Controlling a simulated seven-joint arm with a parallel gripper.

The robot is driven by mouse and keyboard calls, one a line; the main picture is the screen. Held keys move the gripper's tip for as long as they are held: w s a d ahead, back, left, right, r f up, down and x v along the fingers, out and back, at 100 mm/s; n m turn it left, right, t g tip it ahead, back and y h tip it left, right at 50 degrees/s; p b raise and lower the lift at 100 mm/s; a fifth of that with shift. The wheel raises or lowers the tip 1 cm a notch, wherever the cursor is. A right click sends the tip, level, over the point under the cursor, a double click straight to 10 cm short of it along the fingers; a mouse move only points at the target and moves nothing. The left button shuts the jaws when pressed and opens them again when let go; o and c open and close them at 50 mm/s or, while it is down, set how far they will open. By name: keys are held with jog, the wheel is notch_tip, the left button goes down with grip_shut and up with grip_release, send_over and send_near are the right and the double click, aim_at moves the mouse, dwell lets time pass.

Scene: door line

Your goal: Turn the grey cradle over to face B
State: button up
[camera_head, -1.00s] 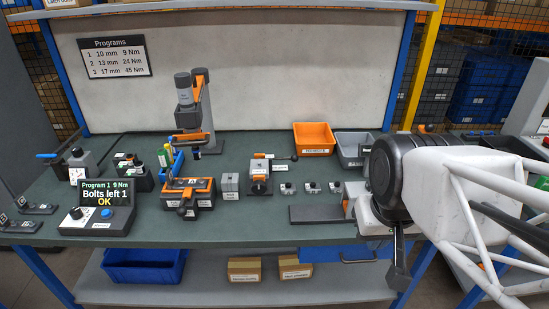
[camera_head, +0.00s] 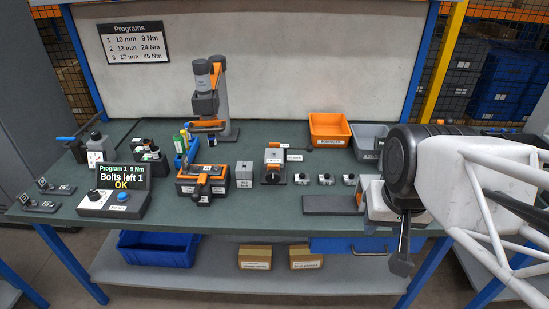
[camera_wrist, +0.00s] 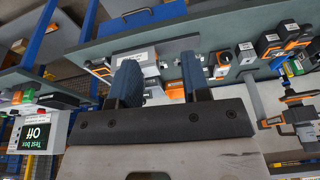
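A dark grey block with orange parts on top and a small white letter label (camera_head: 187,187) sits at the front middle of the bench in the head view. I take it as the cradle; the letter is too small to read surely. A black knob sticks out at its front. My gripper (camera_wrist: 160,78) shows two blue-grey fingers set apart in the wrist view, with nothing seen held between them. In the head view my arm is at the right, well away from the block, and I cannot make out the fingers there.
A small grey block (camera_head: 244,174) and a grey-orange clamp (camera_head: 273,166) with a lever stand right of the cradle. A driver stand (camera_head: 222,100) rises behind. A control box (camera_head: 117,198) is at left. Orange (camera_head: 329,130) and grey (camera_head: 369,141) bins sit back right.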

jog(key=o, duration=0.7)
jog(key=w+m, duration=0.1)
jog(key=w, duration=0.1)
jog(key=w+a+m+t, duration=0.1)
jog(key=w, duration=0.1)
jog(key=w+a+f, duration=0.1)
jog(key=w, duration=0.1)
jog(key=shift+w+a+m+t+y, duration=0.2)
jog(key=shift+w+m+t+y, duration=0.1)
jog(key=shift+w+m+t, duration=0.1)
jog(key=w+a+f+m+t+y, duration=0.1)
jog(key=w+a+f+m+t, duration=0.35)
jog(key=w, duration=0.55)
jog(key=w+a+f+m+t, duration=0.1)
jog(key=w+a+f+m, duration=0.2)
jog(key=w+a+m, duration=0.5)
jog(key=w+a+f+m+t, duration=0.3)
jog(key=w+f+m+t, duration=0.1)
jog(key=w+f+m, duration=0.4)
jog(key=m+t+h, duration=0.1)
jog(key=m+t, duration=0.2)
jog(key=m, duration=0.3)
send_near(273, 180)
jog(key=w, duration=0.3)
jog(key=shift+w+r, duration=0.3)
jog(key=shift+s+a+f+m+t+h, duration=0.1)
jog(key=shift+f+m+t+h, duration=0.15)
jog(key=shift+f+t+h, duration=0.15)
jog(key=shift+w+f, duration=0.1)
jog(key=shift+w, duration=3.8)
